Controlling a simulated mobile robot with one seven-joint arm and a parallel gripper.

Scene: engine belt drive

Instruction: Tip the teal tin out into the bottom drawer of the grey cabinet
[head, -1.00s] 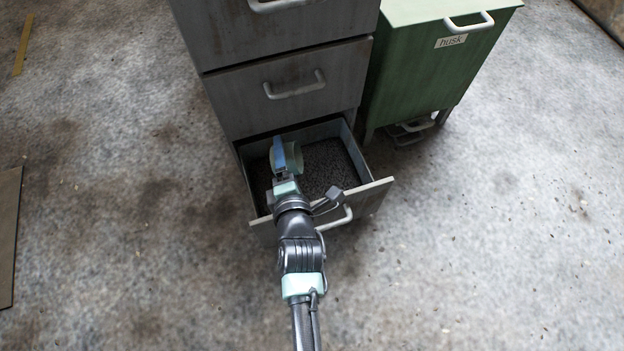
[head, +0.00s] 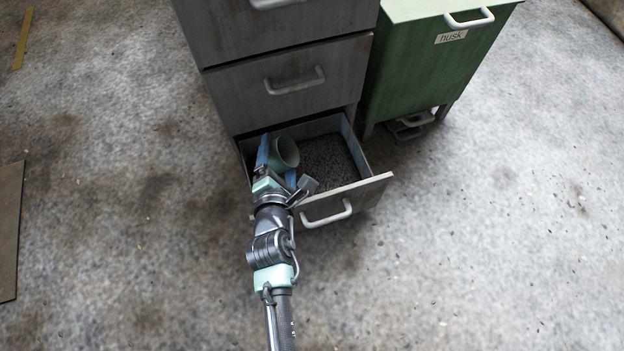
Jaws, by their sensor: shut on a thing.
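The grey cabinet (head: 285,100) stands at the top middle of the head view. Its bottom drawer (head: 372,189) is pulled out, and dark granular stuff (head: 326,160) covers the part of its floor that shows. My gripper (head: 274,155) is over the drawer's left side, shut on the teal tin (head: 286,152). The tin lies tilted on its side, with its round open mouth turned right and toward the camera. Nothing is seen pouring from it. My gripper and arm hide the drawer's left front corner.
A green bin (head: 425,60) labelled "husk" stands close to the cabinet's right. The cabinet's upper drawers are shut, and their handles (head: 294,82) stick out above the open drawer. A flat brown panel (head: 10,230) lies at the left edge.

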